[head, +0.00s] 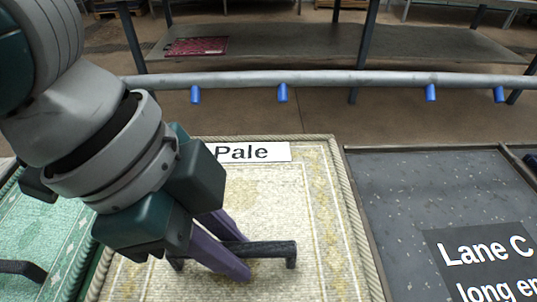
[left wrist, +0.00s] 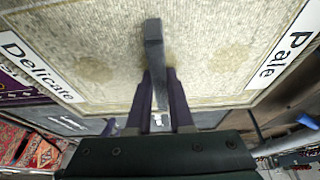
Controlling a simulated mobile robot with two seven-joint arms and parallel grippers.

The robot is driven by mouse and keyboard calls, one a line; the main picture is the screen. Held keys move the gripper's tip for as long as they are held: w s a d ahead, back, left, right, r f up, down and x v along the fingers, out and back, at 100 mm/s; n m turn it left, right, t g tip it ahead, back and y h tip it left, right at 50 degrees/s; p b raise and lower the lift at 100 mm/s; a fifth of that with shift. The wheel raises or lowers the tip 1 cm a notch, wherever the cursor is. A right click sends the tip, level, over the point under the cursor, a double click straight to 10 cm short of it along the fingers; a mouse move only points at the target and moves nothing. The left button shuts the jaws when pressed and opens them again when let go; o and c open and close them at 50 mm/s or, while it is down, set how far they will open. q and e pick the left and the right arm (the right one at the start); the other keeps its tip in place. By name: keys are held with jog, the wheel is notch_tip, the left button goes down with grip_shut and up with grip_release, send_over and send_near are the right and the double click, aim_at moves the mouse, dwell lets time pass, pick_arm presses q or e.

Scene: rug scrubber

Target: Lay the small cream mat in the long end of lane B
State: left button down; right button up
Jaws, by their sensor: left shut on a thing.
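The cream mat (head: 315,215) has a braided edge, a patterned border and "Pale" and "Delicate" labels. It lies in the middle of the head view, and its near part is cut off. It fills much of the left wrist view (left wrist: 215,50). A dark bar handle (head: 290,252) stands on the mat. My left gripper (head: 243,256) is shut on this handle with its purple fingers. I cannot tell whether the mat is raised. No Lane B label shows; the lane under the mat is hidden. My right gripper is not in view.
Right of the mat is a dark speckled bed with a "Lane C" long-end label (head: 490,262), bare where seen. A green mat (head: 62,240) with a dark handle (head: 24,268) lies at left. Behind runs a grey pipe (head: 330,79) with blue nozzles.

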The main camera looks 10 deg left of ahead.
pick_arm(q)
jog(key=shift+f+b, duration=0.65)
jog(key=shift+f, duration=1.95)
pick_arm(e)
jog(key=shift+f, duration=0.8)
pick_arm(q)
jog(key=c, duration=0.8)
grip_release()
jog(key=shift+f, duration=0.1)
